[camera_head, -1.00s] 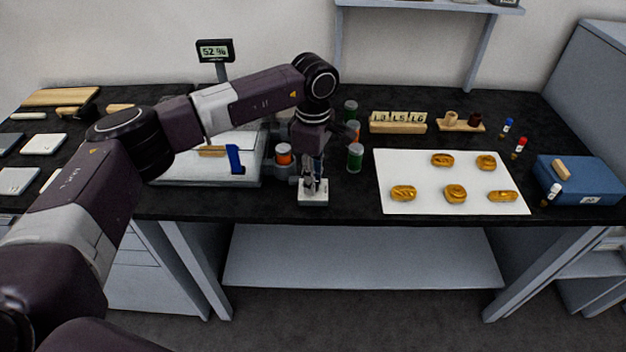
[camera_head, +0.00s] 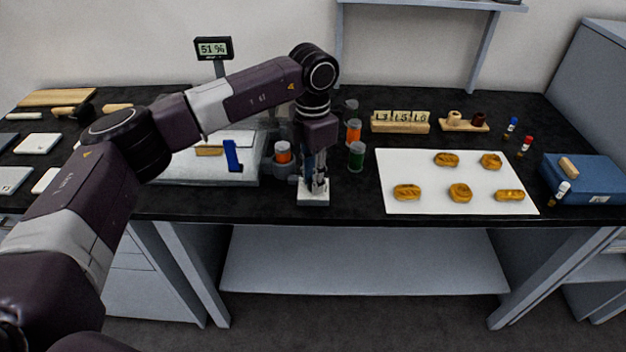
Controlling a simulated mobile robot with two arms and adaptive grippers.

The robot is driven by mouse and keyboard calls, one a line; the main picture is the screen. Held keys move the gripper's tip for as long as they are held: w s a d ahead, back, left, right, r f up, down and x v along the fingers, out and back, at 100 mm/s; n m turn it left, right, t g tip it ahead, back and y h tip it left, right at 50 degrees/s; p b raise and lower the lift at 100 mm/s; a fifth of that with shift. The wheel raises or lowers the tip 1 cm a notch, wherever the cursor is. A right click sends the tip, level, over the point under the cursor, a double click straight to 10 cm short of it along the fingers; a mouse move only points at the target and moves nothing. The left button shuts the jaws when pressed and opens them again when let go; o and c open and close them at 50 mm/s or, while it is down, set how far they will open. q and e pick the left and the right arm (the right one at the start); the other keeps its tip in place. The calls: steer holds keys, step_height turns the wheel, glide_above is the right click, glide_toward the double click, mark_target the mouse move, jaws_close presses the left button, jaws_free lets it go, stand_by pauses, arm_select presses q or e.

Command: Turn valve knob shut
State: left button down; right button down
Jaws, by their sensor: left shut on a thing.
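My left gripper (camera_head: 314,186) points down over a small white block-like base (camera_head: 313,198) near the front edge of the black bench. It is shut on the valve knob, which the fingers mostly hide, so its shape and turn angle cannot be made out. A digital display (camera_head: 213,48) on a post at the back reads 51 %. A clear-walled chamber with a pale base (camera_head: 190,178) and a blue upright part (camera_head: 233,156) stands left of the gripper. My right gripper is not in view.
An orange-banded jar (camera_head: 283,153) stands just left of the gripper; orange (camera_head: 353,132) and green (camera_head: 356,155) containers stand close on its right. A white mat (camera_head: 400,165) with several golden pieces lies further right, near a blue box (camera_head: 585,180).

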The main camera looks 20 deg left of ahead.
arm_select(q)
steer(key=n+b, duration=0.1)
steer(key=n, duration=0.5)
steer(key=shift+w+r, duration=0.1)
steer(key=shift+r, duration=0.05)
stand_by(0.6)
steer(key=c, duration=1.7)
jaws_free()
steer(key=shift+c, duration=0.2)
step_height(320, 180, up, 12)
